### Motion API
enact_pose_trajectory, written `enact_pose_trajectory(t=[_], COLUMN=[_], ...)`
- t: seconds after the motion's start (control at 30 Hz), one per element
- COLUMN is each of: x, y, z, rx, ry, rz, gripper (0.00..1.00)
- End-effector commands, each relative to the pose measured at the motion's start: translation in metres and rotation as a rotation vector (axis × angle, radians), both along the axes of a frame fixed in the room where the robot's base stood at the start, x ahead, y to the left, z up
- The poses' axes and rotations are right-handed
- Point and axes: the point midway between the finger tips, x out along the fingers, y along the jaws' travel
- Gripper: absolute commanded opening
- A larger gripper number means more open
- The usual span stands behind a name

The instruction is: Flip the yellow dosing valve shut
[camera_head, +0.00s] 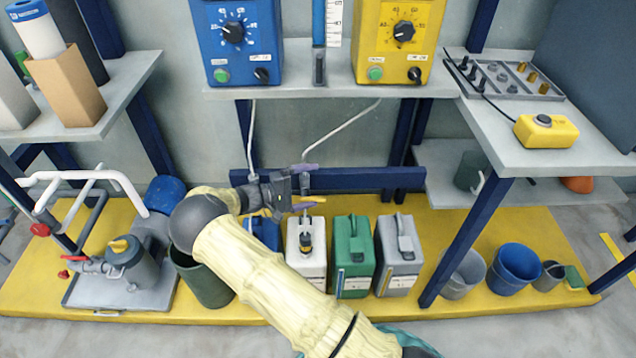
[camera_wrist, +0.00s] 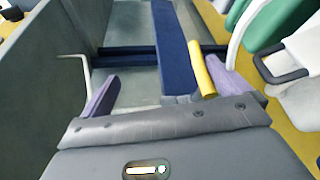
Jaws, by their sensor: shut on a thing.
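My gripper (camera_head: 305,187) reaches in from the left in the head view, at the lower end of the white hose (camera_head: 342,130) under the yellow dosing unit (camera_head: 398,45). In the wrist view my gripper's purple fingertips (camera_wrist: 161,86) stand apart, with the yellow valve lever (camera_wrist: 202,66) between them, close along the right finger. A small grey valve body (camera_head: 305,182) shows between the fingers in the head view. My gripper and wrist hide most of the valve, so I cannot tell the lever's exact angle.
Below my gripper stand blue, white (camera_head: 306,245), green (camera_head: 353,256) and grey (camera_head: 398,255) canisters in a row on the yellow platform (camera_head: 530,225). A blue rail (camera_head: 345,180) runs behind. A blue dosing unit (camera_head: 232,40) stands on the shelf (camera_head: 300,86) above. A blue post (camera_head: 465,240) stands right.

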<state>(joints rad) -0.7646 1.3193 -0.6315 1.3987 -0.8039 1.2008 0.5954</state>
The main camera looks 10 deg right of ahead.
Motion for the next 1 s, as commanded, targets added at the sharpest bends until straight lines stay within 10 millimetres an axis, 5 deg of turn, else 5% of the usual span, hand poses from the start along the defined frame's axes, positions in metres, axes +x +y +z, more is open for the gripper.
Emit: enact_pose_trajectory(t=[0.03,0.33,0.73,0.77,0.83,1.0], x=[0.001,0.003,-0.002,-0.002,-0.003,-0.005], y=[0.027,0.009,0.03,0.032,0.035,0.043], z=[0.013,0.012,0.012,0.012,0.011,0.008], rx=[-0.005,-0.006,-0.005,-0.004,-0.004,-0.002], ry=[-0.009,-0.011,-0.013,-0.013,-0.013,-0.007], rz=[0.043,0.01,0.008,0.009,0.009,0.004], gripper=[0.81,0.82,0.81,0.79,0.35,0.35])
